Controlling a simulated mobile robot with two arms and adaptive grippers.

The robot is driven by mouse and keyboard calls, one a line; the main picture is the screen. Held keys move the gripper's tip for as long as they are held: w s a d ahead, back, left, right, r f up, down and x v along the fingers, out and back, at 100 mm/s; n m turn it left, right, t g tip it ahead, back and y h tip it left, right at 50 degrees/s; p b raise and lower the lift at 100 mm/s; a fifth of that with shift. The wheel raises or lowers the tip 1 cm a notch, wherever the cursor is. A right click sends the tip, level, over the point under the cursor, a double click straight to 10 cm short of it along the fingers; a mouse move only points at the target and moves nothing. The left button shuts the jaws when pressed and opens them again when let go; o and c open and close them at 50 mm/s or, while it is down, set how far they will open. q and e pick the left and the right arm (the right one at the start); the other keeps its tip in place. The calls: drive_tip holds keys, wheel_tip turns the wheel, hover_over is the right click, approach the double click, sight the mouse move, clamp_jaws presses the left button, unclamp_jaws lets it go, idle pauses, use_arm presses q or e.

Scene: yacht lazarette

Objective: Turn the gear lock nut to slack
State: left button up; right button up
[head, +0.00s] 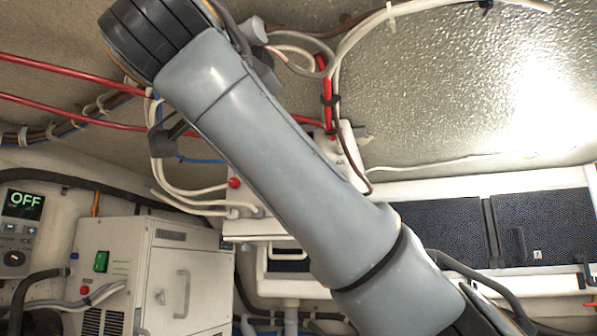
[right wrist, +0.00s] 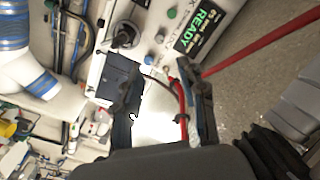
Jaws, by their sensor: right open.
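I cannot pick out the gear lock nut in either view. In the right wrist view my right gripper (right wrist: 167,88) is open, its two dark fingers apart with nothing held between them. A white panel with a lit green READY display (right wrist: 201,30) lies beyond the fingertips. A dark round knob (right wrist: 125,36) sits on the white surface left of that display. In the head view a grey arm link of mine crosses the middle and hides much of the wall behind it. My left gripper shows in neither view.
In the head view a white cabinet unit (head: 190,275) with a green switch stands at lower left, beside a control panel reading OFF (head: 22,204). Red cables (head: 70,62) and white hoses run along the wall. Dark mesh panels (head: 545,228) are at right.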

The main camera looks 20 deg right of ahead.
drive_tip(key=p+x, duration=0.5)
drive_tip(key=x, duration=0.8)
drive_tip(key=shift+w+d, duration=0.2)
drive_tip(key=shift+w, duration=0.15)
drive_tip(key=shift+f, duration=0.1)
clamp_jaws()
